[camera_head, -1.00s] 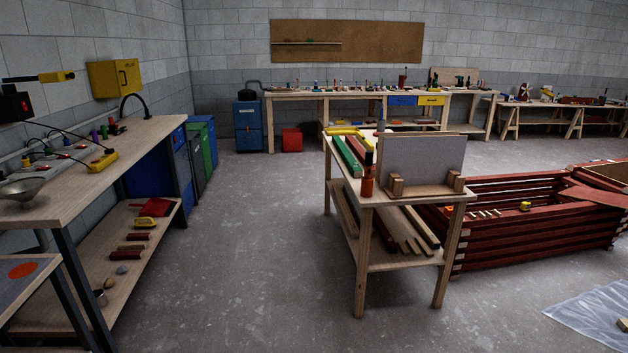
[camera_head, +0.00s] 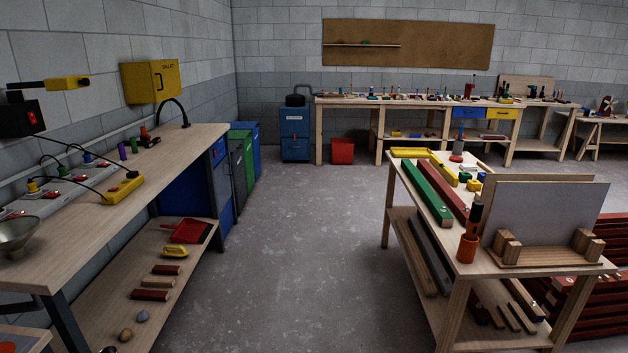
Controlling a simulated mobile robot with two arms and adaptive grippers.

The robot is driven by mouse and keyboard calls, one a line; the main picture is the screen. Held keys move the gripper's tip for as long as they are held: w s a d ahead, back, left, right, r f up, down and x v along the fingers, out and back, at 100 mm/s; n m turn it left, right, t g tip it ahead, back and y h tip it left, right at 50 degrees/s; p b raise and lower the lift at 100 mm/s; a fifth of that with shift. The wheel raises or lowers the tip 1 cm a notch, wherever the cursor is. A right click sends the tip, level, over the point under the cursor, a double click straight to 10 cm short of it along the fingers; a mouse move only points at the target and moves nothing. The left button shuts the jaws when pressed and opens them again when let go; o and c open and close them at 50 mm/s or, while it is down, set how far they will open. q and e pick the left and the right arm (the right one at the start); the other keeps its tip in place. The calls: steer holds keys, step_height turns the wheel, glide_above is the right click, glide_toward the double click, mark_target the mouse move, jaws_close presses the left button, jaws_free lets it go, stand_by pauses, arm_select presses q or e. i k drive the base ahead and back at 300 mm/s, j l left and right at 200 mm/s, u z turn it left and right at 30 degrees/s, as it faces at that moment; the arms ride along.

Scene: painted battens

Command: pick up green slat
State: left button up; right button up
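The green slat (camera_head: 427,194) lies lengthwise on the top of the small wooden table (camera_head: 393,181) at the right, along its left edge. A red slat (camera_head: 446,190) lies beside it on its right. Neither of my grippers shows in the head view.
On the same table stand an orange cup (camera_head: 467,248) with a dark brush-like item, a grey panel (camera_head: 546,211) in a wooden holder and a yellow tray (camera_head: 414,153). A long workbench (camera_head: 190,137) runs along the left. Open floor (camera_head: 300,240) lies between bench and table.

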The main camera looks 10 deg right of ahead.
mark_target(445, 218)
steer(key=i+j+z, duration=0.25)
steer(key=i, duration=1.7)
steer(key=l, duration=0.1)
